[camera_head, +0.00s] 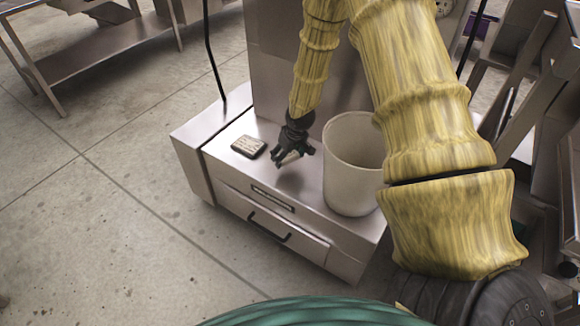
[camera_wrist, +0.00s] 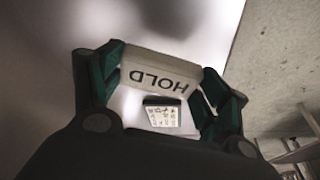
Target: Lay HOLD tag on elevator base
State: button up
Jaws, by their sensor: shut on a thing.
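The HOLD tag (camera_wrist: 160,75) is a pale piece with dark letters, seen upside down between the fingers in the wrist view. My gripper (camera_wrist: 158,92) is shut on it. In the head view my gripper (camera_head: 288,158) is low over the metal top of the elevator base (camera_head: 310,190), with a small light edge of the tag showing at its fingers. I cannot tell whether the tag touches the surface. The base is a box-like metal cabinet with a label and a black handle on its front.
A small dark-edged block (camera_head: 248,147) lies on the top, left of my gripper. A tall pale bin (camera_head: 352,180) stands close on the right. A black cable (camera_head: 212,60) rises at the back left. A metal table (camera_head: 100,60) stands far left; floor between is clear.

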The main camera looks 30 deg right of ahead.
aim_at(290, 160)
jog(key=shift+f+b, duration=0.3)
jog(key=shift+f, duration=2.35)
jog(key=o, duration=0.9)
jog(key=shift+f, duration=0.1)
jog(key=shift+o, duration=0.2)
jog(key=shift+s+r, duration=0.1)
jog(key=shift+r, duration=0.55)
jog(key=shift+p+v, duration=0.55)
jog(key=shift+v, duration=2.7)
jog(key=shift+s+a, duration=0.15)
